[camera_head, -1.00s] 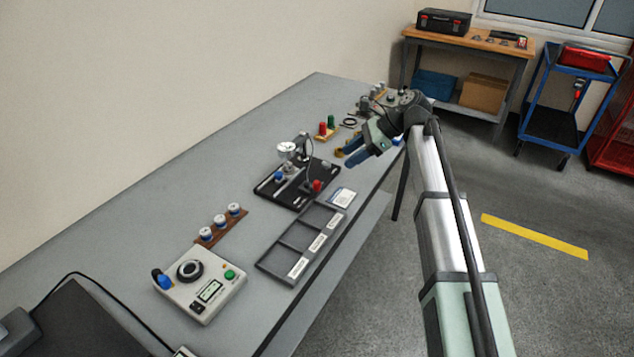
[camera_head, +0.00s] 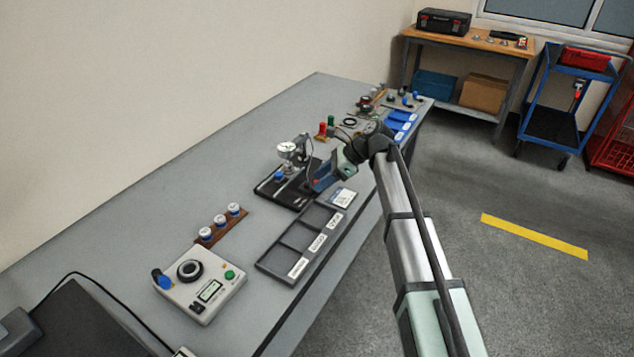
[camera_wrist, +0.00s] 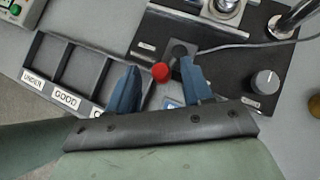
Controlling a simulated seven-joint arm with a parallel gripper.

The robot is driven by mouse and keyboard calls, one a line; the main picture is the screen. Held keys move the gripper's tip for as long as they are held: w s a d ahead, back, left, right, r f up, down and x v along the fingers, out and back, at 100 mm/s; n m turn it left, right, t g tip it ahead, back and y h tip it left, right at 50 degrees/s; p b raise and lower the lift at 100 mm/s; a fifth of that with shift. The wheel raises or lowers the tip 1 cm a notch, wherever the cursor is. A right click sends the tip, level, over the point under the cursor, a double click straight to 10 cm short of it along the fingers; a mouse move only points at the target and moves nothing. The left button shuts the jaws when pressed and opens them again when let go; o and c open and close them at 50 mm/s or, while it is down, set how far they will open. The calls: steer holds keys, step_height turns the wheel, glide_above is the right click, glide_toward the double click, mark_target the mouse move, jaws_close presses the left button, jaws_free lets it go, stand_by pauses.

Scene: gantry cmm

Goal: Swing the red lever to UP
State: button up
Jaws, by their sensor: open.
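The red lever's round knob (camera_wrist: 160,72) shows in the wrist view at the front edge of the black gauge stand base (camera_wrist: 147,27). A short dark arm runs from the knob to a dark pivot block (camera_wrist: 181,50). My gripper (camera_wrist: 160,87) is open, with one blue finger on each side of the knob as seen from the wrist; I cannot tell the height gap or any contact. In the head view my gripper (camera_head: 322,180) is over the right front of the stand base (camera_head: 268,190) and hides most of the lever.
A grey sorting tray (camera_head: 262,267) with labelled compartments lies just in front of the stand. A dial gauge (camera_head: 287,150) on a post rises behind my gripper. A control box (camera_head: 212,290) stands nearer.

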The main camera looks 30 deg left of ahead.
steer(key=shift+x, duration=1.15)
jaws_close()
